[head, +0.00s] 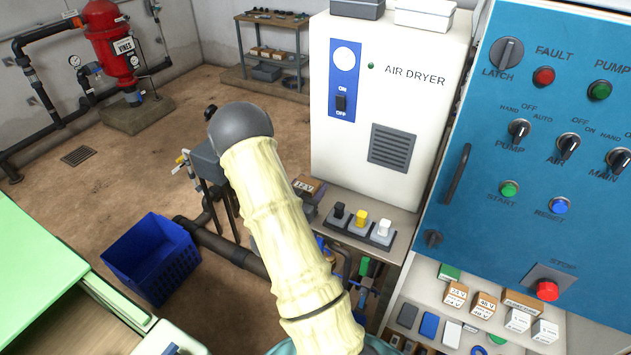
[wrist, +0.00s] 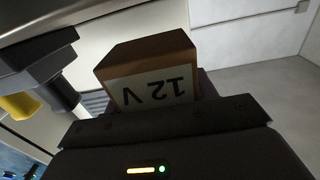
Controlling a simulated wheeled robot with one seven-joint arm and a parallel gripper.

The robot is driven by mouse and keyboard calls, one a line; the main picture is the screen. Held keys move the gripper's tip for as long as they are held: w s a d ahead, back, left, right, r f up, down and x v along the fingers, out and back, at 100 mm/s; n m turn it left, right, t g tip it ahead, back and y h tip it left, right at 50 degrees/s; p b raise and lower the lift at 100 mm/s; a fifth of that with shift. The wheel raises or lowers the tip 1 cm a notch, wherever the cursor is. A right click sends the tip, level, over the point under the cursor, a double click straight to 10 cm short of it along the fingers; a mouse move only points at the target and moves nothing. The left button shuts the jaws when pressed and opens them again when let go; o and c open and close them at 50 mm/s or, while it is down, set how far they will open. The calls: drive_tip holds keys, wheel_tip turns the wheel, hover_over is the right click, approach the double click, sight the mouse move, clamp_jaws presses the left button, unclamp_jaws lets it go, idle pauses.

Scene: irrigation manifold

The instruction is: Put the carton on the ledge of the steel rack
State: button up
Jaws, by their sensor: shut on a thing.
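The carton (wrist: 148,88) is a small brown box with a white label reading 12 V, upside down in the wrist view. My gripper (wrist: 170,115) is shut on it, its dark body across the lower part of that view. In the head view the carton (head: 307,185) shows just right of my pale arm, in front of the air dryer's lower left; my arm hides most of the gripper there. A grey steel rack (head: 271,42) with shelves stands against the far wall. Small boxes and dark items sit on it.
The white air dryer (head: 382,95) stands close on the right, above black, yellow and white switches (head: 360,221). A blue control panel (head: 545,150) is at far right, above shelves of small boxes. A blue crate (head: 152,262) is on the floor. Open floor lies towards the rack.

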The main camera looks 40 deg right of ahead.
drive_tip(key=shift+w+d+f+p, duration=0.15)
drive_tip(key=shift+d+p, duration=0.15)
drive_tip(key=shift+d, duration=0.1)
drive_tip(key=shift+w+d+f+p, duration=0.35)
drive_tip(key=shift+d+f+p, duration=0.25)
drive_tip(key=shift+d, duration=0.2)
drive_tip(key=shift+w+d+f, duration=0.1)
drive_tip(key=shift+d+f, duration=0.15)
drive_tip(key=shift+f, duration=0.2)
drive_tip(key=o, duration=1)
drive_tip(key=shift+f, duration=0.1)
drive_tip(key=shift+o, duration=0.2)
